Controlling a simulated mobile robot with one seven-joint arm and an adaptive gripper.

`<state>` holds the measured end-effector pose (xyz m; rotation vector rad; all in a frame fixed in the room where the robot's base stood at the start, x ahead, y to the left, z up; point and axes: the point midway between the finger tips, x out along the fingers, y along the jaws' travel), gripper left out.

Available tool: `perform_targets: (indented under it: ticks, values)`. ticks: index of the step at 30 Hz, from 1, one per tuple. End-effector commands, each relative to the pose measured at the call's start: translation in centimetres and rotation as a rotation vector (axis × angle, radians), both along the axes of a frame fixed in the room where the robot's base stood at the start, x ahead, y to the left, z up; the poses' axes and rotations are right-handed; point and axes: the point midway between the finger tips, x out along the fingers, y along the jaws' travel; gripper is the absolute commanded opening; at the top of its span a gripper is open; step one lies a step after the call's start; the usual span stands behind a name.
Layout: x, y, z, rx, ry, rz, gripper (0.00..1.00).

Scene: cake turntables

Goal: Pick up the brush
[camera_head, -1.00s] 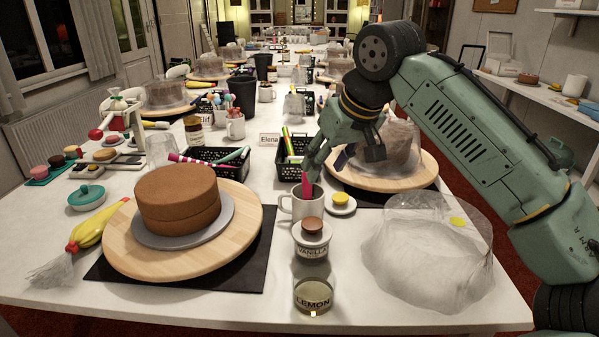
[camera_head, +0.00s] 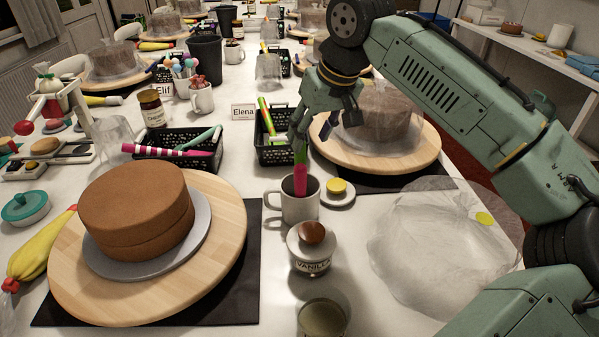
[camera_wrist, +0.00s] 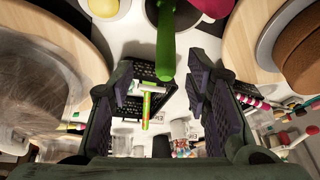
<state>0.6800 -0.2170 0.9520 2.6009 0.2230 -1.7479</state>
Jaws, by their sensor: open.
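A white mug (camera_head: 299,207) stands in the middle of the table, with an upright handled tool in it. I take it to be the brush (camera_head: 300,180); its lower part is pink and its upper part green. Its bristles are not visible. In the wrist view a green handle (camera_wrist: 166,45) points down from the top edge, its end near the gap between my fingers. A pink shape shows apart from it; I cannot tell what it is. My gripper (camera_head: 322,126) is open and empty, above and just behind the mug; it also shows in the wrist view (camera_wrist: 161,92).
A saucer with a yellow piece (camera_head: 337,187) and a vanilla jar (camera_head: 311,262) stand close to the mug. A brown cake (camera_head: 135,215) on a turntable is left; a wrapped cake (camera_head: 378,115) is right. Black baskets (camera_head: 277,155) stand behind. Crumpled plastic (camera_head: 430,240) lies front right.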

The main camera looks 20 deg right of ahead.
Motion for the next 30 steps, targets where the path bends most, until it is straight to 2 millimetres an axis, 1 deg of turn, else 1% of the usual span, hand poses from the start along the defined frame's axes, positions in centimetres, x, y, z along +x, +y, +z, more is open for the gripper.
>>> perform_targets:
  ticks: [5,9,13,16,22,30]
  values:
    - [0.6,0.4,-1.0,-0.002,0.002,0.0,0.44]
    - [1.6,1.2,-2.8,-0.004,0.003,0.001,0.44]
    - [2.3,1.3,-4.4,-0.001,0.0,-0.002,0.44]
    - [2.5,1.4,-4.8,0.0,-0.002,-0.002,0.44]
    - [2.5,1.4,-4.9,0.0,-0.002,-0.001,0.44]
    - [2.5,1.4,-4.9,0.0,-0.002,-0.001,0.26]
